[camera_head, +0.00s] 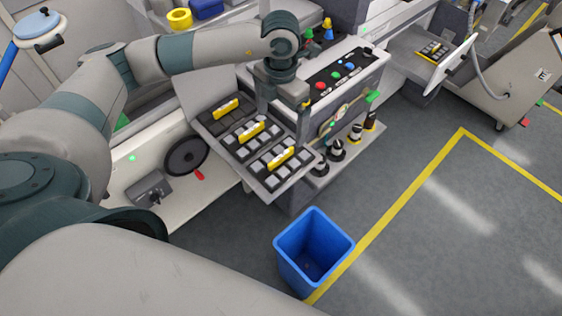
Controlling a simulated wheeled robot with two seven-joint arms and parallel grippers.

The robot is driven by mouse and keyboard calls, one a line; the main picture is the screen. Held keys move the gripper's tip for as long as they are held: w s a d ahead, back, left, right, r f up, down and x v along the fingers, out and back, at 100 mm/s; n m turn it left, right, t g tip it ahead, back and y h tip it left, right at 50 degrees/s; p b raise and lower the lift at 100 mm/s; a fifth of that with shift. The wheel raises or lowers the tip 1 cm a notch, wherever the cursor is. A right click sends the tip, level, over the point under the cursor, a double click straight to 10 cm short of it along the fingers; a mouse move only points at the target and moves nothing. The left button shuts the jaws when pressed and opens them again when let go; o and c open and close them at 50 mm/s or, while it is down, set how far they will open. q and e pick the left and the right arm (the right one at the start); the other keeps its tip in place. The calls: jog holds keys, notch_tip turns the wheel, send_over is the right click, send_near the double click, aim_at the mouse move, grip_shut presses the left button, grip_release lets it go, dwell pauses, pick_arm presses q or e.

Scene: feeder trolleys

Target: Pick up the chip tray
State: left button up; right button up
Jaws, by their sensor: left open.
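Three dark chip trays with pale cells and yellow handles lie in a row on a grey sloping shelf. They are the upper tray (213,122), the middle tray (241,147) and the lower tray (268,175). The frame does not show which one the task means. My left gripper (284,112) points down just right of the upper and middle trays, in front of the button panel. It is open, with nothing seen between its fingers; the fingertips are small and partly hard to make out. My right gripper is not in view.
A panel with coloured buttons (340,75) stands close behind and right of my left gripper. A blue bin (313,249) stands on the floor below the shelf. A black reel (186,157) is on the trolley's left side. Another tray (432,50) lies far right. Floor at right is clear.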

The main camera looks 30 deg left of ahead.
pick_arm(q)
jog(key=b, duration=0.4)
send_over(281, 156)
notch_tip(281, 156, down, 11)
jog(key=shift+s+d+r, duration=0.1)
jog(key=shift+s, duration=0.05)
jog(key=shift+f, duration=0.45)
jog(key=shift+w+f+b, duration=0.2)
jog(key=shift+f+b, duration=1.05)
jog(key=shift+f, duration=1.35)
jog(key=c, duration=0.9)
